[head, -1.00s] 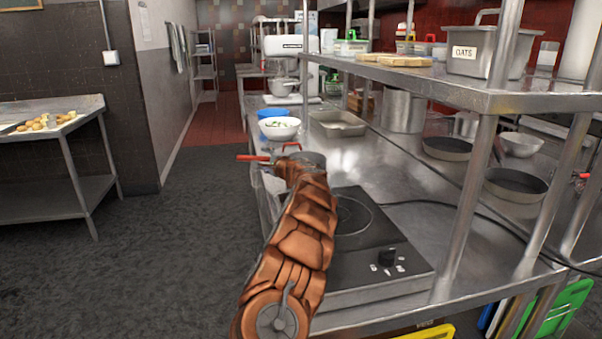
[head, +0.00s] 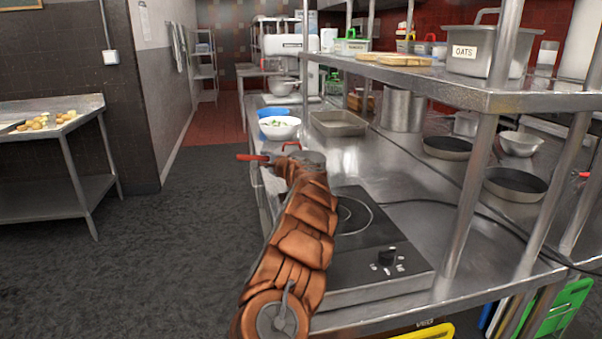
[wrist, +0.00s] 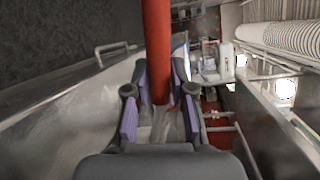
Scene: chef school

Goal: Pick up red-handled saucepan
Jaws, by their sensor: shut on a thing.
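The saucepan's long red handle (wrist: 157,45) runs up the middle of the wrist view, between the purple-padded fingers of my gripper (wrist: 158,95). My gripper is shut on this handle. In the head view, a red handle (head: 251,157) sticks out to the left of the end of my arm, and a small red loop handle (head: 291,145) shows just above it. My arm hides most of the saucepan's body, and my gripper's fingers are not clearly visible there. I cannot tell whether the saucepan touches the counter.
A black hob (head: 375,255) lies in front on the steel counter, right of my arm. A white bowl (head: 279,128) and a metal tray (head: 338,123) stand behind. Dark pans (head: 515,184) sit to the right. A shelf (head: 440,85) and its posts overhang the counter's right side.

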